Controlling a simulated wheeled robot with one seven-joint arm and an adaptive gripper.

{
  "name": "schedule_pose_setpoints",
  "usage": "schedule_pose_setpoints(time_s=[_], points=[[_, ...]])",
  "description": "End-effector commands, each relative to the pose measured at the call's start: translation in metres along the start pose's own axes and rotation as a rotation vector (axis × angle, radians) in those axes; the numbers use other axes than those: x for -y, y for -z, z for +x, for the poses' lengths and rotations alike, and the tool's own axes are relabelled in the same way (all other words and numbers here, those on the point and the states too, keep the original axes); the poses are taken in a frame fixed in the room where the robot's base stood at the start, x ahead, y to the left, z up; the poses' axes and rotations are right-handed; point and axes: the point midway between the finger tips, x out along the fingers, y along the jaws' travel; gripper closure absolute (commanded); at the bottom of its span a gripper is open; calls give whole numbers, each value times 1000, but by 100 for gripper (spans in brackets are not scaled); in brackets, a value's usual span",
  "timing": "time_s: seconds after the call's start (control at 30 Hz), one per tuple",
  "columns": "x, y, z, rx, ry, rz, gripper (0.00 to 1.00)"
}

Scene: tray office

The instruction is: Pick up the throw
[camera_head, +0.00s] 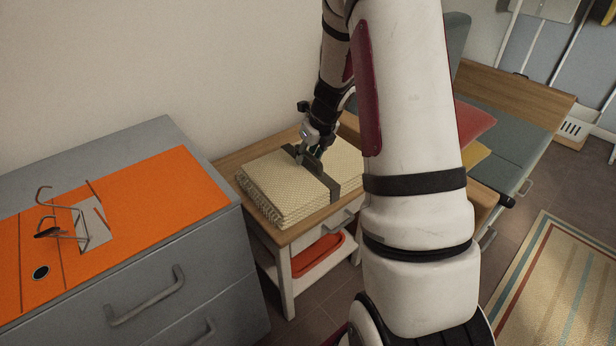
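The throw (277,187) is a folded, cream, textured blanket with fringed edges and a dark band around it. It lies flat on a small wooden-topped side table (232,163) against the wall. My gripper (309,162) points down at the top of the throw, over the dark band near its middle. The fingertips look close to or touching the band. They are small and dark against it, so I cannot tell whether they are apart or closed on it. My arm hides the right part of the table.
A grey drawer cabinet (215,285) with an orange top panel (150,205) and wire hooks stands at left. A red tray (318,255) sits on the table's lower shelf. A grey seat (515,135) with cushions is behind my arm. A striped rug (560,290) lies at right.

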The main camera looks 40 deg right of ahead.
Motion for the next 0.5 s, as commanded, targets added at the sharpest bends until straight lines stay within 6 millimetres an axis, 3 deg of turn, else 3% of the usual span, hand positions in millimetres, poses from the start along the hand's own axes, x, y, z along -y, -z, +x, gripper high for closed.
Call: schedule_pose_setpoints(time_s=[0.27, 0.4, 0.43, 0.5], points=[[1, 0, 5, 1, 2, 0, 63], [1, 0, 5, 1, 2, 0, 95], [0, 0, 5, 1, 1, 0, 100], [1, 0, 5, 1, 2, 0, 100]])
